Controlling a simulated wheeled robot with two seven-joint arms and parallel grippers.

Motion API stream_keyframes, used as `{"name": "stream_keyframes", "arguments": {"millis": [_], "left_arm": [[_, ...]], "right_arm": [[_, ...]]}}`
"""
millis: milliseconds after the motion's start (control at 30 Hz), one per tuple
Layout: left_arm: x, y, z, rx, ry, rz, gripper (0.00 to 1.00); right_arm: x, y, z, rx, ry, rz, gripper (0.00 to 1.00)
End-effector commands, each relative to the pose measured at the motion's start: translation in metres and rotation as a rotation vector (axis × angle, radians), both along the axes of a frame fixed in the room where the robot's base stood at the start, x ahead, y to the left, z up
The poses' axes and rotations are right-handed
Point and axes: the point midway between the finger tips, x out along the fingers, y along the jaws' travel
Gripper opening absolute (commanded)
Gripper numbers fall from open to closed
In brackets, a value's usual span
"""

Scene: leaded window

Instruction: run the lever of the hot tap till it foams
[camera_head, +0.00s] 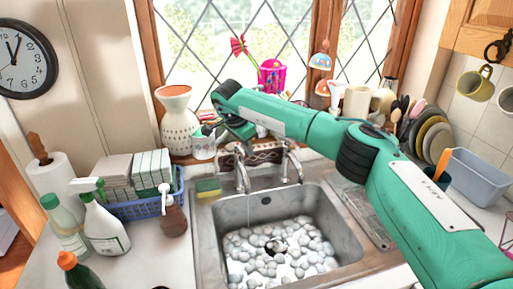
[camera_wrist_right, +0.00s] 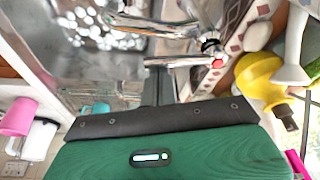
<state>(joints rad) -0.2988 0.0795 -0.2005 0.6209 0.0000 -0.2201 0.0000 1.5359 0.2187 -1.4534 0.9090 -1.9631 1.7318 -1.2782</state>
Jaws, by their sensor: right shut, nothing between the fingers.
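The sink (camera_head: 207,235) holds many white, round, bubble-like lumps covering its bottom. Two chrome taps stand at its back edge, a left one (camera_head: 242,178) and a right one (camera_head: 291,165). In the right wrist view, a chrome tap with a red mark (camera_wrist_right: 218,63) lies close beside my right gripper (camera_wrist_right: 160,88), which is shut and empty. In the head view, my right gripper (camera_head: 238,143) is above and behind the left tap, partly hidden by my arm. I cannot tell whether it touches the lever. My left gripper is out of view.
A white patterned vase (camera_head: 179,125) and a pink pot (camera_head: 272,77) stand at the window. A blue basket (camera_head: 150,207), spray bottle (camera_head: 104,228) and brown soap bottle (camera_head: 172,215) stand left of the sink. A green-yellow sponge (camera_head: 208,188) lies near the left tap.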

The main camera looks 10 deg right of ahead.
Motion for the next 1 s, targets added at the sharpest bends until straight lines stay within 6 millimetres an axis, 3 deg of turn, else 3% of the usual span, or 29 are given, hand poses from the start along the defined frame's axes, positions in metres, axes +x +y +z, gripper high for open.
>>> {"name": "stream_keyframes", "arguments": {"millis": [367,1000], "left_arm": [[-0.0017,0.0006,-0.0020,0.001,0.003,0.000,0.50],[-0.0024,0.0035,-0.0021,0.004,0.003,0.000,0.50]], "right_arm": [[-0.0015,0.0074,0.0000,0.000,-0.001,0.003,0.00],[-0.0032,0.0036,-0.0024,0.000,0.000,0.003,0.00]]}}
